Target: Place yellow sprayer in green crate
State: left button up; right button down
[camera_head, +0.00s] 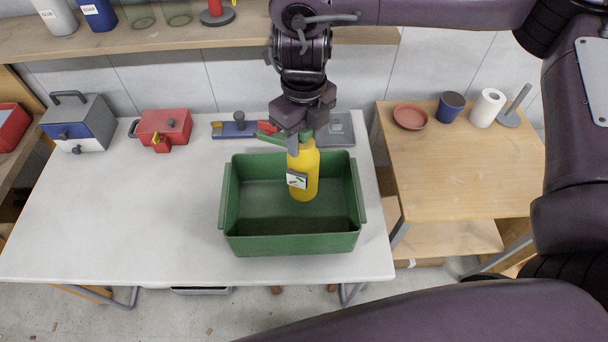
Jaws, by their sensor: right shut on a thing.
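The yellow sprayer (306,175) is a yellow bottle with a green top and a small white label. It is upright at the right half of the green crate (292,244), inside its outline in the head view. I cannot tell whether its base touches the crate floor. My right gripper (298,140) comes down from above and is shut on the sprayer near its green top. The crate is open and otherwise looks empty. It stands on the white table. My left gripper is not in view.
Behind the crate lie a blue tool (235,128) and a grey plate (338,130). A red box (164,128) and a grey-blue box (79,122) stand at the table's back left. A wooden side table (455,175) is at right. The table's left front is clear.

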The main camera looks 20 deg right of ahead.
aim_at(305, 161)
notch_tip(305, 161, down, 7)
jog(key=shift+d+f, duration=0.15)
notch_tip(305, 161, down, 4)
jog(key=shift+f, duration=0.25)
jog(key=shift+f, duration=0.15)
jog(key=c, duration=0.9)
grip_release()
